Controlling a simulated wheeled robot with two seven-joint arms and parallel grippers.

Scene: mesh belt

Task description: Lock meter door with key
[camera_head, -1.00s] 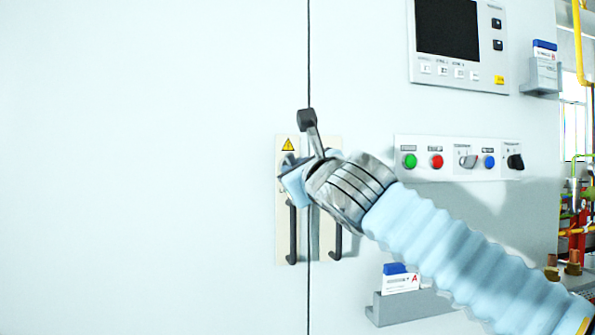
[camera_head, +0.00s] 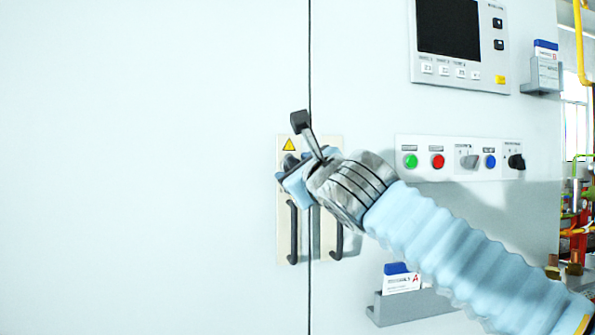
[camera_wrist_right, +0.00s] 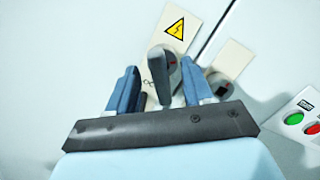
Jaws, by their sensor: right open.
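A dark grey key-like handle (camera_wrist_right: 160,74) sits on a round lock on the left handle plate of the cabinet door, under a yellow warning sign (camera_wrist_right: 177,29). My right gripper (camera_head: 291,177) is at this plate, its two blue fingers apart. In the right wrist view the fingers (camera_wrist_right: 158,66) stand on either side of the handle, with visible gaps, so they do not grip it. In the head view the gripper hides the lock. A second round lock (camera_wrist_right: 220,86) is on the right plate. My left gripper is not in view.
Two black pull handles (camera_head: 293,232) (camera_head: 338,240) flank the door seam (camera_head: 309,290). A button panel (camera_head: 460,158) and a screen (camera_head: 448,30) are on the right. A card holder (camera_head: 408,305) juts out below my right arm. The left door surface is clear.

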